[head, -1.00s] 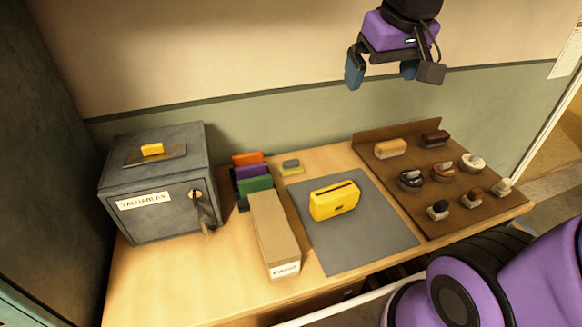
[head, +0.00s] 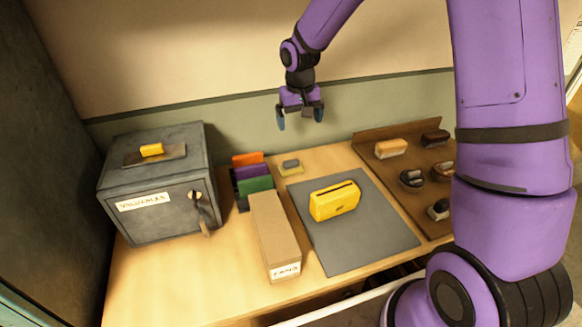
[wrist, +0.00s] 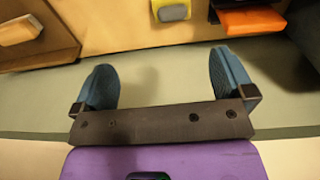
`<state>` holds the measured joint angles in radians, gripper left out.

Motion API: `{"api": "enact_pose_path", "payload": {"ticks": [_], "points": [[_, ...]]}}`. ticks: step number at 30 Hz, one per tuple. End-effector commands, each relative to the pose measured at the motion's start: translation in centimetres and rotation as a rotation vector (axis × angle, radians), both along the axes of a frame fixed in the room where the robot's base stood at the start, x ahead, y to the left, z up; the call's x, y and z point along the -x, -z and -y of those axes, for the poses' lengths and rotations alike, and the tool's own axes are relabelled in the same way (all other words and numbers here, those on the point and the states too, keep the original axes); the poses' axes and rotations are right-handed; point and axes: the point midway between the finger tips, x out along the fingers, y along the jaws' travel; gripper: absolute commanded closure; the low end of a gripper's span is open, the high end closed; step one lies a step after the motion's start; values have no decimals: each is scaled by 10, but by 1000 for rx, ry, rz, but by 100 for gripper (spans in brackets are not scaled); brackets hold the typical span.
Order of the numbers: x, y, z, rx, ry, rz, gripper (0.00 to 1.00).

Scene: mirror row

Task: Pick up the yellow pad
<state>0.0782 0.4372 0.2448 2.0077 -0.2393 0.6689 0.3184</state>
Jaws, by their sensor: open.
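A small yellow pad with a grey block on top (head: 291,168) lies at the back of the table, left of the grey mat's far corner. It also shows at the top edge of the wrist view (wrist: 172,11), partly cut off. Another small yellow block (head: 151,150) lies on a dark plate on top of the safe. My gripper (head: 300,117) is open and empty, pointing down in the air near the back wall, above and slightly right of the grey-topped pad. Its two blue fingers are spread apart in the wrist view (wrist: 165,78).
A yellow slotted box (head: 334,201) stands on the grey mat (head: 380,245). Orange, purple and green blocks (head: 255,185) and a long cardboard box (head: 273,230) stand left of it. The grey safe (head: 155,215) is at far left. A brown board (head: 373,160) holds several brushes at right, partly hidden by my arm.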

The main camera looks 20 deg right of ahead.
Motion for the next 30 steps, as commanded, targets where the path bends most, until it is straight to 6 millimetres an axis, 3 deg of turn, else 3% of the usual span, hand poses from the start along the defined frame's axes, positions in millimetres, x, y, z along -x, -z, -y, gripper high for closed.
{"api": "enact_pose_path", "payload": {"ticks": [1,6,30], "points": [[-7,18,-3,-8,0,-18,0],[-22,57,-11,-28,6,-48,0],[-29,140,-14,-37,8,-60,0]]}}
